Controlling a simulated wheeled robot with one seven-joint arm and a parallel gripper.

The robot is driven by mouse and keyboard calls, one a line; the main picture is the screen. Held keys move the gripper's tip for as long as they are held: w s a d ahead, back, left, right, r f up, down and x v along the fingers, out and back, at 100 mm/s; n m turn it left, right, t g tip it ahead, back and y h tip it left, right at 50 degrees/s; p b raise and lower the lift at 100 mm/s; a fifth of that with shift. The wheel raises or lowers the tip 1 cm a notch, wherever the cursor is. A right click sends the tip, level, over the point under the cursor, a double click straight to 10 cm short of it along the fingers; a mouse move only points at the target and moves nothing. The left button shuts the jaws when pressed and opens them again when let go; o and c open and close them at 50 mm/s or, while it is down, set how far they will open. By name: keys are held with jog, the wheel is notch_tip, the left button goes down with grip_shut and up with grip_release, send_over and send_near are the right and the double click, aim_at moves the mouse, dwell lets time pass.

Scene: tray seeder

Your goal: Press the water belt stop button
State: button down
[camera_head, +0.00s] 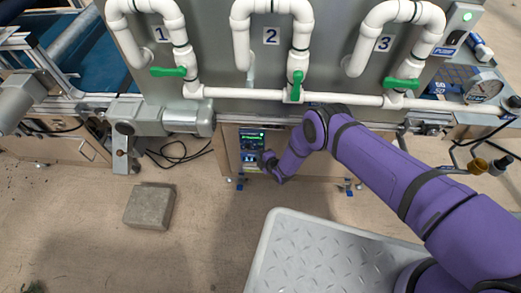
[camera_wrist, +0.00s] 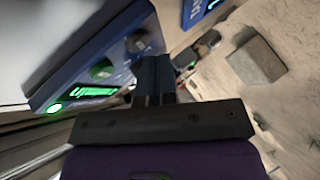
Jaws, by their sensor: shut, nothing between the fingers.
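A blue control panel (camera_head: 251,138) with a lit green display is on the cabinet front below the pipes in the head view. In the wrist view the panel (camera_wrist: 75,62) fills the upper left, tilted. It carries a green display (camera_wrist: 93,92), a small green lamp (camera_wrist: 53,108), a green button (camera_wrist: 102,69) and a greyish round button (camera_wrist: 138,42). I cannot read which one is the stop button. My gripper (camera_wrist: 153,62) is shut and empty, its tips just below the greyish button in the picture. Contact cannot be told. In the head view my gripper (camera_head: 264,159) is beside the panel's lower right.
White pipes (camera_head: 243,93) with green valve handles (camera_head: 297,82) run above the panel. A grey motor (camera_head: 188,121) juts out to the left. A concrete block (camera_head: 150,206) lies on the floor, with open floor around it. A second blue panel edge (camera_wrist: 194,10) shows in the wrist view.

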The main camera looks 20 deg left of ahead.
jog(key=shift+w, duration=0.15)
jog(key=shift+w, duration=0.25)
jog(key=shift+a, duration=0.1)
dwell(0.4)
jog(key=shift+s, duration=0.45)
jog(key=s+d, duration=0.1)
jog(key=s, duration=0.4)
jog(key=shift+s+d, duration=0.35)
jog(key=shift+s, duration=0.05)
dwell(0.9)
